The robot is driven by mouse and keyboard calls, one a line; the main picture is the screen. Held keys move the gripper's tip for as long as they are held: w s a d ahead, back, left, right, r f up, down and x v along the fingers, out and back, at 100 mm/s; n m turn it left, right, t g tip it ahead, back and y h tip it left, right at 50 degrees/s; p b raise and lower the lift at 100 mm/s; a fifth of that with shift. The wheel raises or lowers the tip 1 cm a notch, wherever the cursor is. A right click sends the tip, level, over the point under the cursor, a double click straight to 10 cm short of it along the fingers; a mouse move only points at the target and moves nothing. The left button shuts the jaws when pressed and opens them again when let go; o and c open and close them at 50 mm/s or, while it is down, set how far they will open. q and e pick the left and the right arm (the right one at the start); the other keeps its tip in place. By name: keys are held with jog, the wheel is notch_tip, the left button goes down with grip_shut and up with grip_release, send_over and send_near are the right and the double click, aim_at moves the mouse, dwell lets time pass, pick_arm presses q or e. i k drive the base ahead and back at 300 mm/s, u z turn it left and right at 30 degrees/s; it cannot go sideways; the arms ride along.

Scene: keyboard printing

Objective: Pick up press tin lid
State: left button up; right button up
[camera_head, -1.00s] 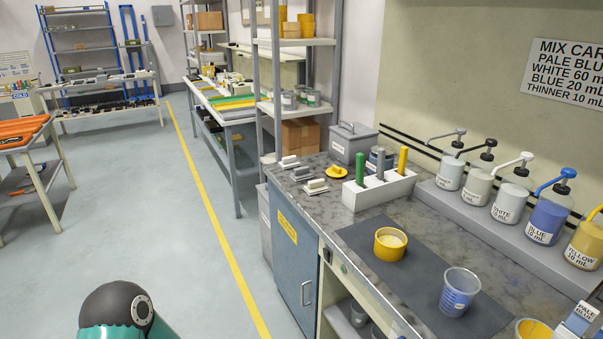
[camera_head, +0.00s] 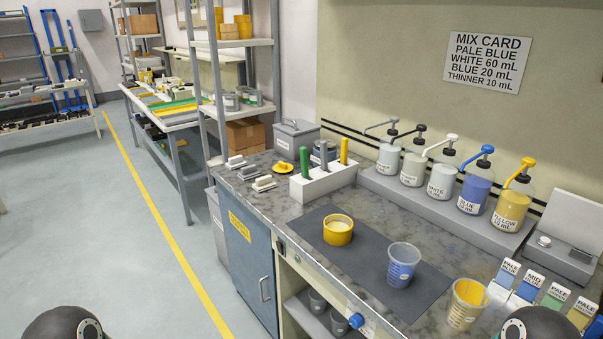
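A small yellow disc with a raised knob (camera_head: 283,167), which looks like the press tin lid, lies on the back left part of the grey worktop. A low yellow tin (camera_head: 338,231) stands on the dark mat, with pale content showing in its open top. Neither gripper is in view. Only dark rounded joints of my arms show at the bottom edge, at the lower left and lower right, both well apart from the disc.
A white holder (camera_head: 322,181) with green, grey and yellow handles stands close right of the disc. White-topped blocks (camera_head: 250,175) lie left of it and a grey lidded bin (camera_head: 296,138) behind. Pump bottles (camera_head: 475,190) line the wall.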

aim_at(281, 167)
jog(key=k, duration=0.7)
jog(key=i, duration=0.95)
jog(key=u, duration=2.1)
jog(key=i, duration=0.9)
